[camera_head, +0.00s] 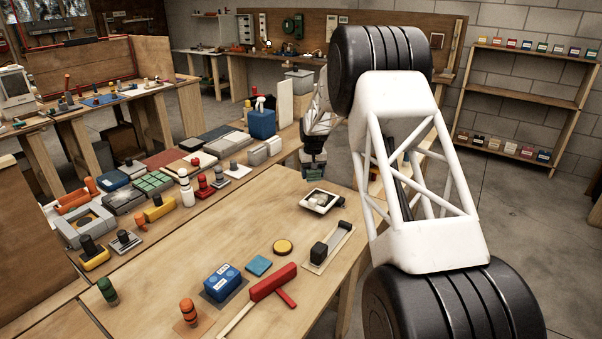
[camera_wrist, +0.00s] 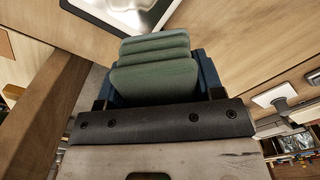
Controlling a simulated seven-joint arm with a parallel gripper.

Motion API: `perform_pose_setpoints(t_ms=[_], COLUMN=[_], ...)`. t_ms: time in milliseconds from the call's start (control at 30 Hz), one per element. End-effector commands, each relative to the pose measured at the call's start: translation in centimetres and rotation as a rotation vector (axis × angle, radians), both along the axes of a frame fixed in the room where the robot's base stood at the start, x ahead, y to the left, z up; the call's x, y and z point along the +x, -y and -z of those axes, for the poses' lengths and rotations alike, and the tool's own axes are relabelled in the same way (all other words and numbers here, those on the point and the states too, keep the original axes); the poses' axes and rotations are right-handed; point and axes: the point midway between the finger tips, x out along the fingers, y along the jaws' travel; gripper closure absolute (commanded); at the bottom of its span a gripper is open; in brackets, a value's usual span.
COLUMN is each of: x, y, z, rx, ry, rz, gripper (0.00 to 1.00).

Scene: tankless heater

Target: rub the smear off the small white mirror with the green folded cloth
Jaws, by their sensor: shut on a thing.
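The small white mirror (camera_head: 320,201) lies on the front wooden bench, near its right edge. Part of its pale frame and glass (camera_wrist: 130,12) shows at the top of the wrist view. Any smear on it is too small or cut off to make out. My gripper (camera_head: 313,172) is above and behind the mirror in the head view, apart from it. In the wrist view, the green folded cloth (camera_wrist: 153,78) sits in layers between the dark blue fingers, and the gripper is shut on it. The cloth's far side is hidden.
Bare wood lies left of the mirror. A blue container (camera_head: 261,123) stands behind.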

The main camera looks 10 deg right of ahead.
Motion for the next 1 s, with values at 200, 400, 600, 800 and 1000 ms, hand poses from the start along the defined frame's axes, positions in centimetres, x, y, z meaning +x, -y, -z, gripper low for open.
perform_pose_setpoints(t_ms=[200, 400, 600, 800, 1000], x=[-4.2, -6.9, -8.0, -8.1, -8.1], y=[2.5, 3.9, 4.4, 4.4, 4.4], z=[-1.5, -2.2, -2.3, -2.4, -2.3], rx=[0.000, 0.000, 0.000, 0.000, 0.000], ry=[0.000, -0.001, -0.001, -0.001, -0.001], rz=[0.001, 0.001, 0.000, 0.000, 0.000], gripper=[0.72, 0.72, 0.72, 0.72, 0.72])
